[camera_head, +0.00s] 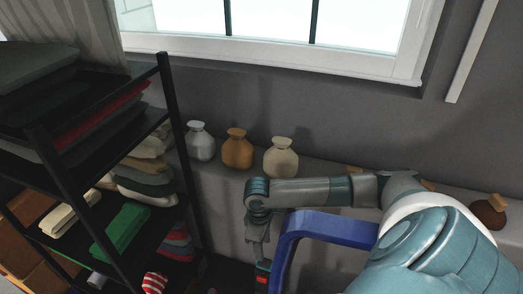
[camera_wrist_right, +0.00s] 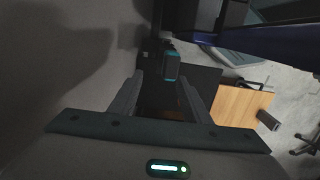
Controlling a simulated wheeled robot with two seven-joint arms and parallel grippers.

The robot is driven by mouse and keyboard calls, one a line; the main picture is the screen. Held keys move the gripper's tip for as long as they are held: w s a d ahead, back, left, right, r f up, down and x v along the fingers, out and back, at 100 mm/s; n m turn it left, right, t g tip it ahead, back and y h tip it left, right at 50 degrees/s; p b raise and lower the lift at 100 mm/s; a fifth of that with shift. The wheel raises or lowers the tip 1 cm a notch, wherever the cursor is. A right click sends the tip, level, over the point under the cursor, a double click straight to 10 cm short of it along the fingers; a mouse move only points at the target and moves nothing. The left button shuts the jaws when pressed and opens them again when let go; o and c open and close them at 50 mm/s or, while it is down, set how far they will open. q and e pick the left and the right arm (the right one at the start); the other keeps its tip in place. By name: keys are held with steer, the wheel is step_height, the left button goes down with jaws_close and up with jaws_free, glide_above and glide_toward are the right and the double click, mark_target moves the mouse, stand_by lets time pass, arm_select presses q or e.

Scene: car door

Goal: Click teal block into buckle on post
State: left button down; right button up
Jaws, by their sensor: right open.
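My right gripper (camera_head: 258,245) hangs down beside a blue bent frame (camera_head: 312,226) in the head view. In the right wrist view its two fingers (camera_wrist_right: 162,84) are apart with nothing held between them. A teal block (camera_wrist_right: 171,66) shows just beyond the fingertips, in line with the gap. I cannot tell whether the fingers touch it. In the head view a small red and dark piece (camera_head: 262,272) is just below the gripper; I cannot tell whether it is the buckle. My left gripper is not in view.
A black shelf rack (camera_head: 168,95) with folded cloths stands at left. Several vases, among them an orange one (camera_head: 237,149), stand on a ledge under the window. In the right wrist view a dark blue bar (camera_wrist_right: 262,50) crosses at upper right, and a wooden tabletop (camera_wrist_right: 240,106) lies beyond.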

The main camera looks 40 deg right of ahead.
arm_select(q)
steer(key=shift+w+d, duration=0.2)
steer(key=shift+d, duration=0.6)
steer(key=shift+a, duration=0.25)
